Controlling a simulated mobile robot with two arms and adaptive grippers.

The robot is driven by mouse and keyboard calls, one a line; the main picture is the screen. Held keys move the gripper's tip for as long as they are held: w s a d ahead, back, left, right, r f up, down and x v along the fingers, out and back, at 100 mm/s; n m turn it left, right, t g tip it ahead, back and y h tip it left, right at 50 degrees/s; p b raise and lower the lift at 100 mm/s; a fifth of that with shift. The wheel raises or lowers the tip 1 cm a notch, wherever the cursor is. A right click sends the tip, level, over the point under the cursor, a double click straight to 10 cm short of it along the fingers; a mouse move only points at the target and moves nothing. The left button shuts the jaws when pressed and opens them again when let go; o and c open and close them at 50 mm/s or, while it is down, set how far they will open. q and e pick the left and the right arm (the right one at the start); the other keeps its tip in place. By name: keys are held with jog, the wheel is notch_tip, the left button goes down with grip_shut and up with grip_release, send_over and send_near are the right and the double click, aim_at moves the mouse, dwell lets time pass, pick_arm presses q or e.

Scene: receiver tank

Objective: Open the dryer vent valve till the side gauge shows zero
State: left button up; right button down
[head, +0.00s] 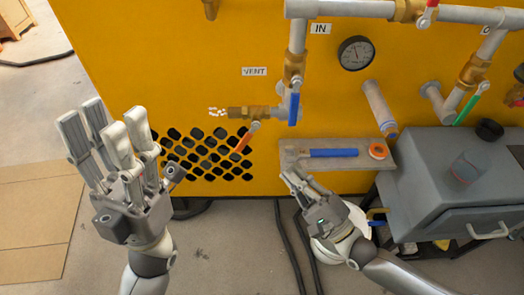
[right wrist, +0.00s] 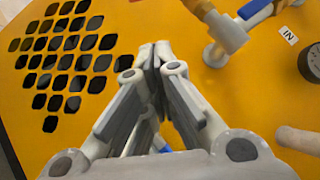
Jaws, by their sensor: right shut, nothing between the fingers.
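The brass vent valve (head: 240,113) sits on the yellow panel below the VENT label (head: 254,71). Its orange handle (head: 246,138) slants down and left from the valve body. Small white streaks (head: 217,111) show at the open end of its pipe. The round gauge (head: 356,53) is up and right of it; its needle is too small to read. My right gripper (head: 291,176) is shut and empty, below and right of the handle and apart from it; its closed fingers (right wrist: 154,52) also show in the right wrist view. My left gripper (head: 106,122) is open and empty, left of the valve.
A blue-handled valve (head: 295,108) stands just right of the vent valve. A shelf (head: 292,153) below holds a blue bar (head: 333,153) and an orange ring (head: 378,150). Dark hoses (head: 284,240) lie on the floor.

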aim_at(247, 138)
jog(key=w+a+r+b, duration=0.1)
jog(key=w+a+r, duration=0.3)
jog(key=a, duration=0.3)
jog(key=shift+w+a, duration=0.2)
jog(key=shift+a, duration=0.05)
jog(key=shift+a+f+m+t+b, duration=0.1)
jog(key=shift+a+m+t+b, duration=0.2)
jog(key=shift+m+b, duration=0.3)
